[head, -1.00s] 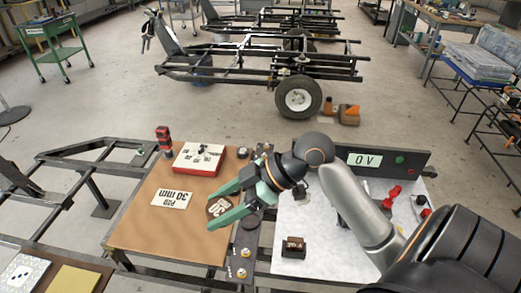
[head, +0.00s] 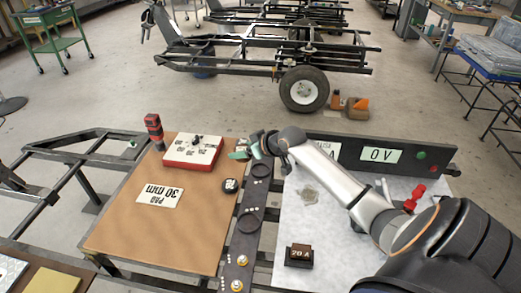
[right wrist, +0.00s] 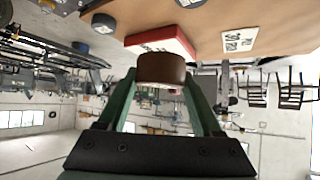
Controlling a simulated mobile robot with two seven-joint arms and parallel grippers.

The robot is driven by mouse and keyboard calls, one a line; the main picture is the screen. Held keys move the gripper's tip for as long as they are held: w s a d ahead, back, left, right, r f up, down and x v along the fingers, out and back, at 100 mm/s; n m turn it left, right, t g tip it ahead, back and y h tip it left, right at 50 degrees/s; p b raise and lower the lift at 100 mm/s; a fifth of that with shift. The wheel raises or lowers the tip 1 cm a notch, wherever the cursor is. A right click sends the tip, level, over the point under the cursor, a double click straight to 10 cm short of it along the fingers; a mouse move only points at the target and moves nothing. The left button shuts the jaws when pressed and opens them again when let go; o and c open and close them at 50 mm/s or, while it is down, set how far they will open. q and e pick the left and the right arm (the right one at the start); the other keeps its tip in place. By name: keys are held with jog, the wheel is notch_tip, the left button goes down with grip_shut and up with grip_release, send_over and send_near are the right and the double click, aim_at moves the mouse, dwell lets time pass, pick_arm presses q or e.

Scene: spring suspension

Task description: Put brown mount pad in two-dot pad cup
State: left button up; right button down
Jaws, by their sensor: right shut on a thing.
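My right gripper (head: 240,152) is over the far end of the dark rail, near the right edge of the brown board. In the right wrist view its green fingers (right wrist: 160,100) are shut on a brown round pad (right wrist: 161,70). The held pad cannot be made out in the head view. My left gripper is not in view.
A red-and-white box (head: 193,152), a card reading "PAD 36 mm" (head: 159,195) and a dark labelled pad (head: 230,186) are on the brown board (head: 150,240). A dark block marked "20 A" (head: 299,256) is on the pale board (head: 320,225).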

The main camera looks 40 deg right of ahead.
jog(key=d+f+b, duration=0.2)
jog(key=d+f, duration=0.1)
jog(key=w+d+f+m+h+b, duration=0.1)
jog(key=d+f+b, duration=0.1)
jog(key=f, duration=0.2)
jog(key=w+d+f+m+h+b, duration=0.1)
jog(key=d+f+b, duration=0.2)
jog(key=shift+d+f, duration=0.2)
jog(key=shift+d, duration=0.15)
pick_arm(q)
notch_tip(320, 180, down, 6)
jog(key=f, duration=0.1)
pick_arm(e)
jog(key=shift+f+b, duration=0.3)
jog(key=shift+b, duration=0.15)
jog(key=shift+f+b, duration=0.55)
jog(key=shift+b, duration=0.1)
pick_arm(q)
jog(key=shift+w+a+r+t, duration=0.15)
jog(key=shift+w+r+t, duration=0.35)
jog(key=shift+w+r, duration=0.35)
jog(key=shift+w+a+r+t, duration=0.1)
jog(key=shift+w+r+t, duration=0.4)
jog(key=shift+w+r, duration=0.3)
pick_arm(e)
jog(key=shift+f, duration=0.15)
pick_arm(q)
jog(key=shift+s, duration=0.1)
